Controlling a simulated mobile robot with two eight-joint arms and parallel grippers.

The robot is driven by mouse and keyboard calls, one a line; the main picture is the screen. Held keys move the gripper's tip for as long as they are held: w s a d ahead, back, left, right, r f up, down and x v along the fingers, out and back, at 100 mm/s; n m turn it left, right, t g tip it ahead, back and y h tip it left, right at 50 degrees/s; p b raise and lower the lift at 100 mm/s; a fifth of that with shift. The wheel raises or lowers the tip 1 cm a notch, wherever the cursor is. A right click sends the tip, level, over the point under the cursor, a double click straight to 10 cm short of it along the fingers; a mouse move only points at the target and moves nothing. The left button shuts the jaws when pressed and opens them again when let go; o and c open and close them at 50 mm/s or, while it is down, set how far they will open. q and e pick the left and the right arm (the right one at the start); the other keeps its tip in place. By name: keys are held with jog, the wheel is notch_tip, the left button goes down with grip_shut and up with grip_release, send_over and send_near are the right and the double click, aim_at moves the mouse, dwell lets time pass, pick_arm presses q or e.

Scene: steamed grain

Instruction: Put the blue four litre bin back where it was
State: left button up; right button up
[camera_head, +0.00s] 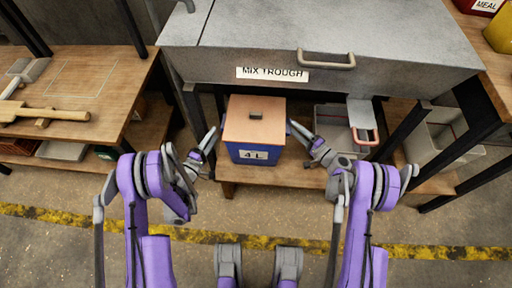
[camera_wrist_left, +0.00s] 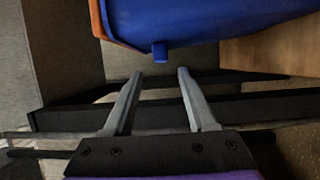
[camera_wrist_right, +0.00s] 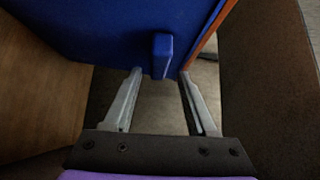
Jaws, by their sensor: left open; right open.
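The blue bin (camera_head: 254,153) carries a "4 L" label and an orange-brown lid (camera_head: 254,121) with a dark handle. It stands upright on the low wooden shelf (camera_head: 290,175) beneath the trough. My left gripper (camera_head: 211,141) is open and empty at its left side. In the left wrist view, a small blue side tab (camera_wrist_left: 160,51) is just beyond the fingertips. My right gripper (camera_head: 296,131) is open and empty at its right side. In the right wrist view, another blue side tab (camera_wrist_right: 162,56) is just beyond or between the fingertips; contact is unclear.
The grey "MIX TROUGH" (camera_head: 400,60) overhangs the shelf behind the bin. A grey container (camera_head: 335,122) and a scoop with a reddish handle (camera_head: 365,137) are to the right. The left table bears a pale rectangular outline (camera_head: 85,64) on bare wood and a wooden paddle (camera_head: 50,114).

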jog(key=v, duration=0.9)
jog(key=shift+s+d, duration=0.25)
